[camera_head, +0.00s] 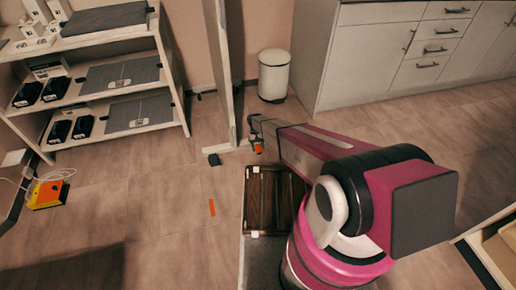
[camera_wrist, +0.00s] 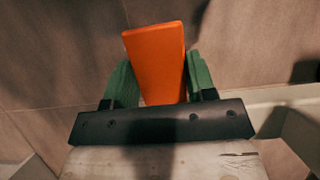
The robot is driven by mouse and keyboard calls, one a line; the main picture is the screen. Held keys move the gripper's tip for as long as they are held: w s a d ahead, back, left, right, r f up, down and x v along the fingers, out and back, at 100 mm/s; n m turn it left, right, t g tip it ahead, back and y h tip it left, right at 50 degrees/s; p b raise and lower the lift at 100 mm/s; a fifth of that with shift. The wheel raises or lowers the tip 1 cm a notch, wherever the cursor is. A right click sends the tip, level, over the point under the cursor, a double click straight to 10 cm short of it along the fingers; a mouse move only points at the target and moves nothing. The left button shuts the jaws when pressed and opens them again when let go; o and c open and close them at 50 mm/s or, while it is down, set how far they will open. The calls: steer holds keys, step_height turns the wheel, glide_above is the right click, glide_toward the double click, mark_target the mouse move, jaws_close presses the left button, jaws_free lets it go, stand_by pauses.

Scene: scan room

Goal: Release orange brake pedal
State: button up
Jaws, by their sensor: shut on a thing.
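The orange brake pedal (camera_wrist: 156,62) is a flat orange piece between the two green fingers of my gripper (camera_wrist: 160,85) in the wrist view. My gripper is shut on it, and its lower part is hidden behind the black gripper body. In the head view my gripper (camera_head: 258,141) is at the far end of my outstretched arm, near the end of the upright partition. The small orange pedal (camera_head: 259,149) shows just below it there. What the pedal is fixed to, if anything, cannot be seen.
The partition panel (camera_head: 221,75) stands close to my gripper on the left. A white bin (camera_head: 273,75) and cabinets (camera_head: 385,60) are behind.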

steer(key=o, duration=1.3)
steer(key=v, duration=1)
steer(key=shift+w+a+r, duration=0.1)
steer(key=shift+w+r, duration=0.05)
steer(key=shift+r, duration=0.25)
